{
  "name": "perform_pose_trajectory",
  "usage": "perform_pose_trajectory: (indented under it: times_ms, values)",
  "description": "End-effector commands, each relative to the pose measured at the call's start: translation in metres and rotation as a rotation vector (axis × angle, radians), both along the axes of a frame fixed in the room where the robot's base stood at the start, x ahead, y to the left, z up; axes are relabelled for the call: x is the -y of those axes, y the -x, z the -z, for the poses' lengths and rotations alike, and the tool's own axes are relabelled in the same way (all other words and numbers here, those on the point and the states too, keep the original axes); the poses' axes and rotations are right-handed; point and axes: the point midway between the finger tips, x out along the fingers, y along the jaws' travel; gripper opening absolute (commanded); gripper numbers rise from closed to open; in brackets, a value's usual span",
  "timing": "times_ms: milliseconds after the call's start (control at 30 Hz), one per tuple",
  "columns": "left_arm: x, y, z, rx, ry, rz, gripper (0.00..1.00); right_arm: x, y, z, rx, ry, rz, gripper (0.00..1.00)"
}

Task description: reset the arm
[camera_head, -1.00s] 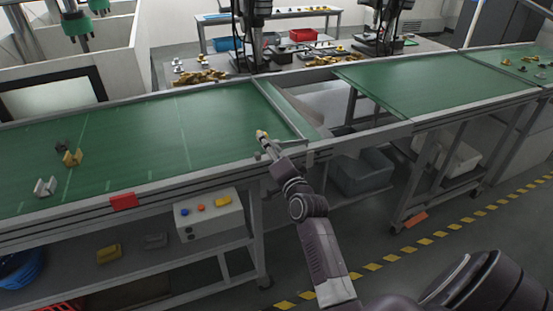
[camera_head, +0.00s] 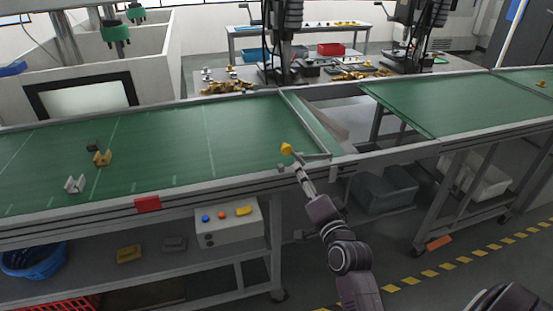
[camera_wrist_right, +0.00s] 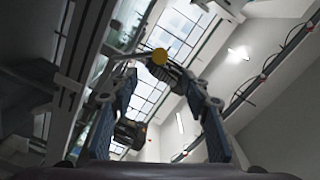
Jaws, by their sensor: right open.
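My right arm (camera_head: 340,250) reaches up from the bottom of the head view to the near edge of the green conveyor (camera_head: 240,125). My right gripper (camera_head: 298,164) is over that edge, near the belt's right end. In the right wrist view, its two blue-padded fingers (camera_wrist_right: 158,88) stand apart, so it is open. A small yellow piece (camera_head: 286,148) shows just beyond the fingers. My left gripper is not in view.
A gold part (camera_head: 102,158) and a silver part (camera_head: 75,184) rest on the belt's left side. A control box (camera_head: 228,224) with coloured buttons stands below the rail. A grey bin (camera_head: 385,190) is under the gap between conveyors.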

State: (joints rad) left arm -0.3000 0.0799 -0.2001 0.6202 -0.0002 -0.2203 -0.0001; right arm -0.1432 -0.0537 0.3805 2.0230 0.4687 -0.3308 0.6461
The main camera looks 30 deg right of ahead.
Motion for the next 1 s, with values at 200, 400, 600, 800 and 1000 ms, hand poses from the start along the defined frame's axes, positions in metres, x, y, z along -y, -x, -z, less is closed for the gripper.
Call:
perform_pose_trajectory:
  times_ms: [200, 400, 600, 800, 1000]
  values:
    - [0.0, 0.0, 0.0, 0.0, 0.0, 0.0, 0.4, -0.001, -0.001, 0.004, -0.007, 0.001, -0.002, 0.43]
    - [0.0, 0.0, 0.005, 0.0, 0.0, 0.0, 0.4, -0.019, -0.008, 0.082, -0.15, 0.05, -0.043, 0.43]
    - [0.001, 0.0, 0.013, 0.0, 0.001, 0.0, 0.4, -0.061, 0.007, 0.227, -0.417, 0.176, -0.151, 0.43]
    - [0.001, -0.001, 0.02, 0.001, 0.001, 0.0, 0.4, -0.105, 0.062, 0.365, -0.675, 0.325, -0.302, 0.43]
    - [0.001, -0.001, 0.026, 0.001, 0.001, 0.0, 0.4, -0.14, 0.152, 0.486, -0.912, 0.486, -0.492, 0.43]
